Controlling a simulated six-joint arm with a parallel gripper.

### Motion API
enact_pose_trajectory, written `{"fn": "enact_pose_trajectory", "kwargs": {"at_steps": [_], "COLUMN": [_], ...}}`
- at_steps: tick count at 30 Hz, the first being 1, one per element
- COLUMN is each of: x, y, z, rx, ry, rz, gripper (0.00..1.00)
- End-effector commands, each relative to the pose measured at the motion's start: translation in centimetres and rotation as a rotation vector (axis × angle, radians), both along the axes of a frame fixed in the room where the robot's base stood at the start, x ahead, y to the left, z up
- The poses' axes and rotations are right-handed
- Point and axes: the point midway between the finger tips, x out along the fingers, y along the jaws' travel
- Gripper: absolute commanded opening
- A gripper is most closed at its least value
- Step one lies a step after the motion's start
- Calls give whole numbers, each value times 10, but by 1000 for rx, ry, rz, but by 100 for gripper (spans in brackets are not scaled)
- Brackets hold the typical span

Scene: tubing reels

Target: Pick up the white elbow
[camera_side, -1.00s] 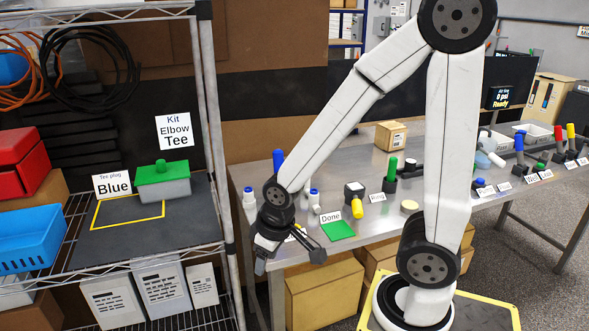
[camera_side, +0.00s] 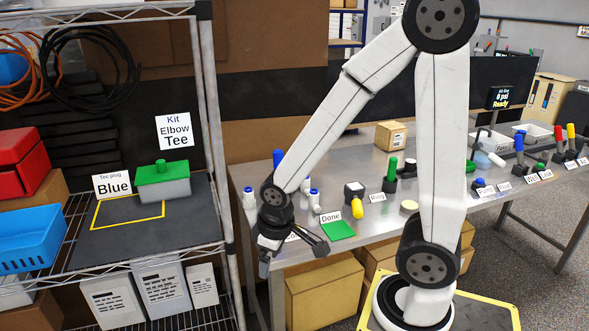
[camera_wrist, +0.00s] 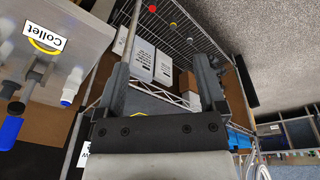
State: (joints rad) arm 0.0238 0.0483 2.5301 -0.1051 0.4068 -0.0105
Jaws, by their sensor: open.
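My gripper (camera_side: 295,258) is open and empty, in front of the steel table's left front corner. Its two spread fingers also show in the wrist view (camera_wrist: 163,68), with nothing between them. Small white fittings with blue ends stand on the table close to my wrist: one to its left (camera_side: 249,199), others to its right (camera_side: 314,201). I cannot tell which of them is the white elbow. In the wrist view a white fitting with a blue end (camera_wrist: 72,87) lies left of the fingers, apart from them. My wrist may hide other pieces.
The steel table (camera_side: 372,232) carries a green Done pad (camera_side: 338,230), a yellow-ended fitting (camera_side: 357,208) and green fittings. A wire shelf on the left holds a green-lidded box (camera_side: 163,188), a blue bin (camera_side: 28,240) and a red bin. Its post stands close left of my gripper.

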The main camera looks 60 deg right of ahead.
Motion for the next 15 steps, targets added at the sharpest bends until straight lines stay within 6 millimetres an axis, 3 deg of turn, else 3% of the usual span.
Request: {"fn": "enact_pose_trajectory", "kwargs": {"at_steps": [8, 15], "x": [-7, -12], "y": [-50, -110], "z": [-19, -29], "rx": [-176, -361], "ry": [229, 462], "rz": [192, 376], "gripper": [89, 89]}}
